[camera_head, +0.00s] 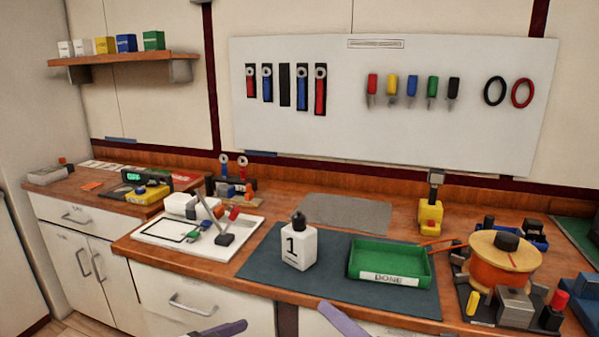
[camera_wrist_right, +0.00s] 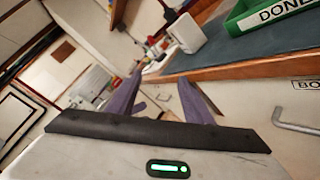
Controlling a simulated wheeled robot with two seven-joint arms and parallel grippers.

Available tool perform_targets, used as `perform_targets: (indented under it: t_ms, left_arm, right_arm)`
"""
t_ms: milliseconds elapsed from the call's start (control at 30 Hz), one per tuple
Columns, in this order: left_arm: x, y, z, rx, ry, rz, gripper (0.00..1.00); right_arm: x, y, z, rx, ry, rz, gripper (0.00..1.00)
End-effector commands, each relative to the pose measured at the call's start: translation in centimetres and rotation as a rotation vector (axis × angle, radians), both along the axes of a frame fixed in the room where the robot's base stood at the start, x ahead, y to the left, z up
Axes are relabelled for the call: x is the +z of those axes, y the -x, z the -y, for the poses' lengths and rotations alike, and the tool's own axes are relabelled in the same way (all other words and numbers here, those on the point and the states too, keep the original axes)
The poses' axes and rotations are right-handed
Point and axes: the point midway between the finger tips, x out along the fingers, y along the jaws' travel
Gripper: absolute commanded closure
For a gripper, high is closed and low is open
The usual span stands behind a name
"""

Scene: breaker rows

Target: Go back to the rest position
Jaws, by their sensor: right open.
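My right gripper (camera_head: 284,322) shows at the bottom edge of the head view as two purple fingertips set apart, in front of the counter's front edge. In the right wrist view my right gripper (camera_wrist_right: 160,84) has its purple fingers spread with nothing between them. My left gripper is not in view. A white block marked 1 with a dark knob (camera_head: 299,247) stands upright on the dark mat (camera_head: 325,286), apart from the gripper. The block also shows in the wrist view (camera_wrist_right: 181,36). A green tray labelled DONE (camera_head: 389,279) sits to its right, looking empty.
The wooden counter (camera_head: 160,256) has drawers below with protruding handles (camera_head: 192,305). A white tray with small parts (camera_head: 165,244) lies left of the mat. A round orange device (camera_head: 503,262) stands at the right. Tools hang on a white board (camera_head: 340,100).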

Motion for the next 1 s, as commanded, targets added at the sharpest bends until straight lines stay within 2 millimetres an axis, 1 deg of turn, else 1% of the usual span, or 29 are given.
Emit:
perform_targets:
  t_ms: [33, 67, 100, 167, 200, 267, 300, 367, 400, 467, 500, 533, 600, 700, 800, 1000]
  left_arm:
    - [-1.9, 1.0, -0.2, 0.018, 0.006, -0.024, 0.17]
    - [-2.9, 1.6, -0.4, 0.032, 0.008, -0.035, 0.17]
    - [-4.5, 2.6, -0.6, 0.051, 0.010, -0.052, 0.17]
    - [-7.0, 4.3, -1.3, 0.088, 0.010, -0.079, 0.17]
    - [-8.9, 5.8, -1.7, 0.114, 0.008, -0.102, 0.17]
    - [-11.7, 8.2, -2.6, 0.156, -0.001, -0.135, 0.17]
    - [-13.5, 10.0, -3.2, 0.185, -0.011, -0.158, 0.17]
    - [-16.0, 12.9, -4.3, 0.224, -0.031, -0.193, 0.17]
    - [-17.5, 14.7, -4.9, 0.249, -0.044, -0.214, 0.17]
    - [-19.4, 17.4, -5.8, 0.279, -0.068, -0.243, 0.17]
    - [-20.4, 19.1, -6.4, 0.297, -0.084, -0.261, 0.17]
    - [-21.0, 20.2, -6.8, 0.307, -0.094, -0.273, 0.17]
    - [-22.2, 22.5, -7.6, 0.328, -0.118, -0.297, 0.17]
    - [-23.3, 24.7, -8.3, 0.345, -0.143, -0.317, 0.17]
    - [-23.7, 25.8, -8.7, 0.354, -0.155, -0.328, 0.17]
    - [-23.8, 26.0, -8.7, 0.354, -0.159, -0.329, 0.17]
  right_arm:
    - [-1.6, 0.8, 0.1, -0.029, -0.096, -0.093, 0.54]
    - [-2.5, 1.2, 0.2, -0.050, -0.163, -0.153, 0.54]
    - [-3.9, 1.9, 0.5, -0.084, -0.261, -0.244, 0.54]
    - [-6.4, 3.2, 1.1, -0.151, -0.430, -0.397, 0.54]
    - [-8.4, 4.4, 1.7, -0.207, -0.558, -0.512, 0.54]
    - [-11.7, 6.5, 2.7, -0.306, -0.756, -0.683, 0.54]
    - [-13.9, 8.1, 3.5, -0.379, -0.889, -0.792, 0.54]
    - [-17.2, 10.9, 4.7, -0.500, -1.084, -0.945, 0.54]
    - [-19.3, 13.0, 5.4, -0.582, -1.207, -1.032, 0.54]
    - [-21.9, 16.0, 6.5, -0.701, -1.373, -1.139, 0.54]
    - [-23.5, 17.9, 7.1, -0.778, -1.471, -1.198, 0.54]
    - [-24.5, 19.3, 7.4, -0.829, -1.536, -1.232, 0.54]
    - [-26.3, 22.1, 8.2, -0.937, -1.665, -1.294, 0.54]
    - [-27.9, 25.0, 8.8, -1.045, -1.789, -1.343, 0.54]
    - [-28.5, 26.4, 9.2, -1.098, -1.850, -1.360, 0.54]
    - [-28.7, 26.6, 9.2, -1.109, -1.863, -1.365, 0.54]
